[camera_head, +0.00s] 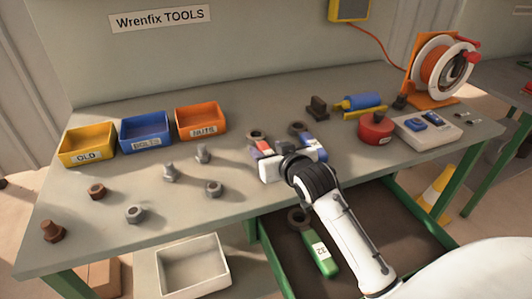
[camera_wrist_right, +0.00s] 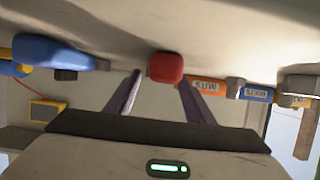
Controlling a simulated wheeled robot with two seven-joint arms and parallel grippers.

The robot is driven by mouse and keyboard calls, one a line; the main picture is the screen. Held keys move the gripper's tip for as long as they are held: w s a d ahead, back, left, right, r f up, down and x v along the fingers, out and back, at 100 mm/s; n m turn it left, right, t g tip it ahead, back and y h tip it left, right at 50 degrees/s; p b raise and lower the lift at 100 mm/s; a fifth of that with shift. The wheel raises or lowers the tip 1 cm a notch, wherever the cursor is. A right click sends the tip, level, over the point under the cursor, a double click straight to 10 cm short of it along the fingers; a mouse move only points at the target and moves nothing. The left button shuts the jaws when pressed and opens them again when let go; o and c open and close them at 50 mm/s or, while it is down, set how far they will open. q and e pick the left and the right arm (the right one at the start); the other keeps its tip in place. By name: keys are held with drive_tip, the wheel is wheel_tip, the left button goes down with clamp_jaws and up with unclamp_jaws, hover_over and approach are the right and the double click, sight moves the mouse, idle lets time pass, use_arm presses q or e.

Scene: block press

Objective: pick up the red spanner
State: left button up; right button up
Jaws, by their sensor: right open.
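The red spanner (camera_head: 263,147) lies on the bench, its dark ring end toward the back. My right gripper (camera_head: 288,155) is low over the bench beside it and partly hides it. In the right wrist view a red handle end (camera_wrist_right: 165,67) shows between the tips of the two open, spread fingers (camera_wrist_right: 161,80); I cannot tell whether they touch it. A blue spanner (camera_head: 315,140) lies just right of the gripper, partly hidden. My left gripper is not in view.
Yellow (camera_head: 87,145), blue (camera_head: 146,133) and orange (camera_head: 202,122) bins stand at the back left. Several loose bolts and nuts lie in front of them. A red round tin (camera_head: 375,128) is to the right. A green spanner (camera_head: 318,252) lies in the open drawer (camera_head: 395,220).

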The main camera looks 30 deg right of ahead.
drive_tip(key=shift+r, duration=0.1)
clamp_jaws()
